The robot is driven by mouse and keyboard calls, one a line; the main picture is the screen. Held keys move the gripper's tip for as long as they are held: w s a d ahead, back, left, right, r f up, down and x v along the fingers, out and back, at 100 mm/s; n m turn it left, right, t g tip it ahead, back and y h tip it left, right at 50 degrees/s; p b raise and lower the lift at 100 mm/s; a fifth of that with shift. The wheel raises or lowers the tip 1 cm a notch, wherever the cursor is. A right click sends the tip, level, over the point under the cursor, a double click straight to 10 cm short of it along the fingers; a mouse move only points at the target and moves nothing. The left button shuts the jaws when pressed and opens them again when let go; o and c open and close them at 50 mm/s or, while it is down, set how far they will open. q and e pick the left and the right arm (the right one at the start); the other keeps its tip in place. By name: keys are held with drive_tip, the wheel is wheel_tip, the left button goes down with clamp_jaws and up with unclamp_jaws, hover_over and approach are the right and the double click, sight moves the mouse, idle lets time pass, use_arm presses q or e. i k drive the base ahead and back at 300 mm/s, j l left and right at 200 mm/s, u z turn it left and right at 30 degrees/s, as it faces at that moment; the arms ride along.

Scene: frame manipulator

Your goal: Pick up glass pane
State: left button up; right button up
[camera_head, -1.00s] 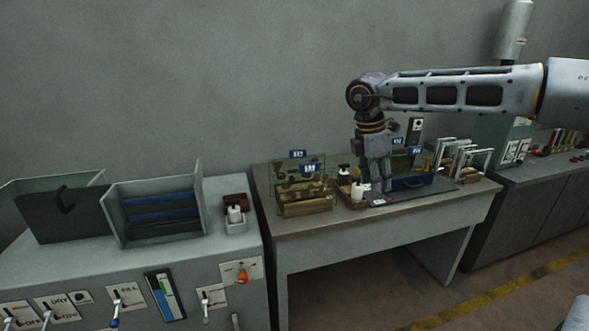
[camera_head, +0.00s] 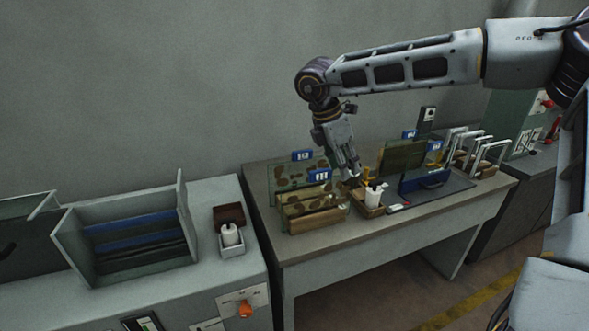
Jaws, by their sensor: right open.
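Glass panes with brown-spotted patterns (camera_head: 290,178) stand upright in a wooden rack (camera_head: 318,218) on the left of the desk, with blue number tags on top. A darker greenish pane (camera_head: 402,157) stands further right, behind a blue holder (camera_head: 424,181) on a dark mat. My right gripper (camera_head: 352,172) points down between these two groups, above and behind a small tray with a white bottle. It is open, and I see nothing held in it. It appears close to the right edge of the spotted panes; whether it touches one cannot be told. My left gripper is out of view.
The small wooden tray (camera_head: 367,207) holds a white bottle (camera_head: 373,196). Several metal frames (camera_head: 478,152) stand on the desk's right end. On the left, a grey machine carries an open box (camera_head: 130,236) and a small bottle container (camera_head: 231,240). The desk's front strip (camera_head: 400,225) is clear.

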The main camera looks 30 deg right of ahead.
sight(296, 171)
drive_tip(key=i, duration=0.95)
